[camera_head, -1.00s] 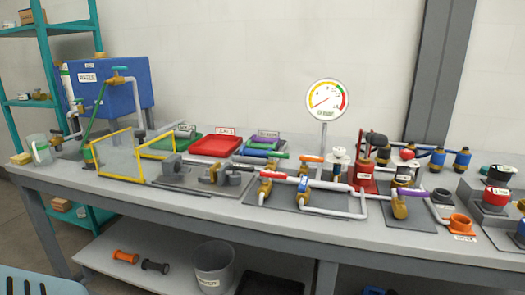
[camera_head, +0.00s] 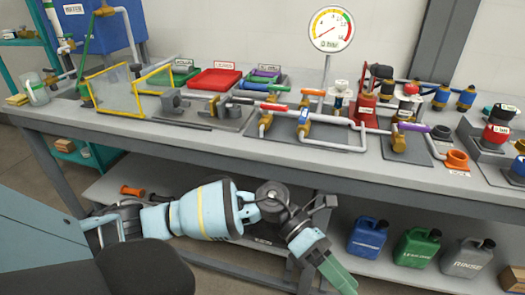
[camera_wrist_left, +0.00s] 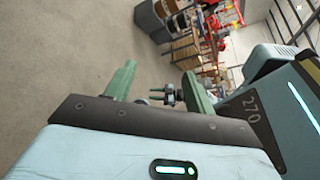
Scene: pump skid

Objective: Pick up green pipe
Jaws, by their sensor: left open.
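My right gripper is not in view.
The bench front edge (camera_head: 270,152) lies between my arm and the pipe. A pressure gauge (camera_head: 329,28), valve piping (camera_head: 330,118) and a yellow-framed clear guard (camera_head: 115,90) stand on the bench. Blue, green and grey jugs (camera_head: 417,248) sit on the lower shelf.

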